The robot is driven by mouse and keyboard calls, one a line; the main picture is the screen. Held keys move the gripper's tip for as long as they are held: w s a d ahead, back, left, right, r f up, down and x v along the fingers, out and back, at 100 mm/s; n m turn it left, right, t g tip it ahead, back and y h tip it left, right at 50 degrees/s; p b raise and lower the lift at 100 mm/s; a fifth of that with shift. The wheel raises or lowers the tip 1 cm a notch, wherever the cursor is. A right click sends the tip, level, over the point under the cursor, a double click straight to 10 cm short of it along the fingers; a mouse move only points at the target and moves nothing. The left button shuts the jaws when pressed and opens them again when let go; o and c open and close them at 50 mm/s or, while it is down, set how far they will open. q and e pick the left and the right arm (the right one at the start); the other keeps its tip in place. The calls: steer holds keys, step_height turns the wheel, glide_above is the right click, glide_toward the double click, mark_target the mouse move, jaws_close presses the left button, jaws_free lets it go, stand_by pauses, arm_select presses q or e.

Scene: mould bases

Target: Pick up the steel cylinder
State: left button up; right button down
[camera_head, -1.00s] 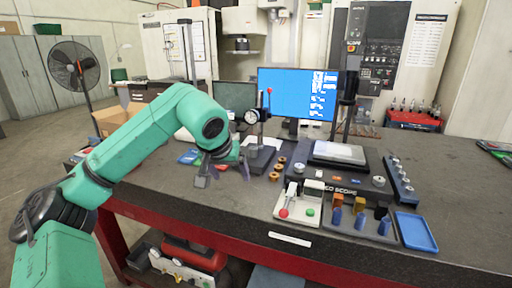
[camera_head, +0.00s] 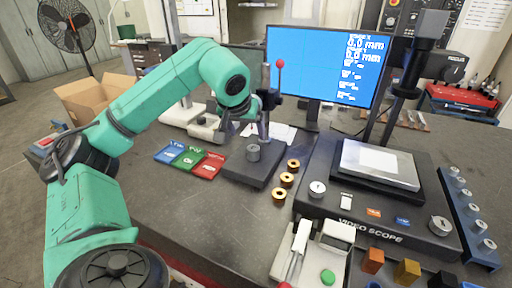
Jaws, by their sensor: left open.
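A short grey steel cylinder (camera_head: 253,153) stands upright on the dark base of a dial gauge stand (camera_head: 262,172), near the middle of the table. My left gripper (camera_head: 238,128) is open and points down, just behind and left of the cylinder, above it and apart from it. Part of the gauge and its post is hidden by my left wrist. Several more small steel cylinders (camera_head: 460,193) sit in a blue rack on the right. My right gripper is not in view.
Blue, green and red plates (camera_head: 188,157) lie left of the stand. Several brass rings (camera_head: 287,180) lie right of it. The video scope (camera_head: 375,215) fills the right side, with a monitor (camera_head: 322,65) behind. The table's front left is bare.

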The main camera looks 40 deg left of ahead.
mark_target(253, 149)
arm_select(q)
steer(key=p+x, duration=0.3)
steer(key=x, duration=0.8)
steer(key=shift+f, duration=0.15)
steer(key=shift+w+a+f, duration=0.1)
steer(key=shift+f, duration=0.35)
jaws_close()
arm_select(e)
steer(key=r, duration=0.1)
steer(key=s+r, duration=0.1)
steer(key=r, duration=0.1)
